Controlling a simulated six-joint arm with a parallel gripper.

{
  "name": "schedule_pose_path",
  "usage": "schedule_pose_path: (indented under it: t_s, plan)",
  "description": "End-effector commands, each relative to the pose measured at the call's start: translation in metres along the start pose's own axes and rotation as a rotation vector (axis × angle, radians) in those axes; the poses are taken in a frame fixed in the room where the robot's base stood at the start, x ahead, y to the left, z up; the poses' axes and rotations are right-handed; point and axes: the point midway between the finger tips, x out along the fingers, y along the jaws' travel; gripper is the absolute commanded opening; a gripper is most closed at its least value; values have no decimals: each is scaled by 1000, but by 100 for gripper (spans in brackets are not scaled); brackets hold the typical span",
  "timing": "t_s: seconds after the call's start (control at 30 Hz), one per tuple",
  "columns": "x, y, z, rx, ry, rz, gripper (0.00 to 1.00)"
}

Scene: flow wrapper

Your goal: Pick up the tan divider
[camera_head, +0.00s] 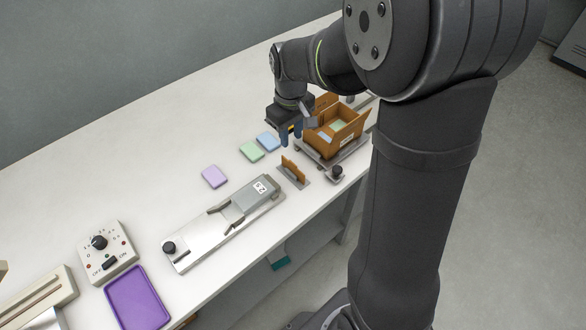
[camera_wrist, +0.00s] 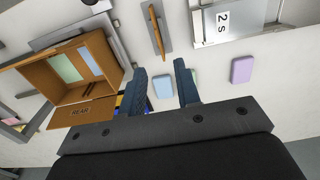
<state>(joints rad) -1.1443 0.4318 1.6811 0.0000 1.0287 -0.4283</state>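The tan divider (camera_head: 293,168) stands upright in a flat grey holder (camera_head: 299,179) on the bench, in front of the box. In the wrist view the divider (camera_wrist: 156,32) shows edge-on near the top middle, beyond the fingertips. My gripper (camera_head: 291,134) is above the bench, behind the divider and left of the box, apart from both. In the wrist view my gripper (camera_wrist: 163,72) has its two dark blue fingers spread, with nothing held between them.
An open brown box (camera_head: 345,138) with green and blue pads inside stands on a grey stand to the right. Blue (camera_head: 267,141), green (camera_head: 252,151) and purple (camera_head: 214,177) pads lie on the bench. A metal device (camera_head: 222,222), control box (camera_head: 105,252) and purple tray (camera_head: 137,299) are further left.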

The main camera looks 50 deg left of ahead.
Motion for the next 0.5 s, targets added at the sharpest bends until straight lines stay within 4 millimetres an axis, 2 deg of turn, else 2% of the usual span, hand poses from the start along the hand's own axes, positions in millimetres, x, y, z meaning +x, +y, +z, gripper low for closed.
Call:
schedule_pose_path:
  t_s: [0.03, 0.2, 0.33, 0.5]
  plan:
    - [13, 0, 1, 1, -6, -3, 30]
    - [48, 0, 1, 1, -5, -2, 30]
    - [66, 0, 0, 2, -2, -1, 30]
    - [75, 0, 1, 2, -1, 0, 30]
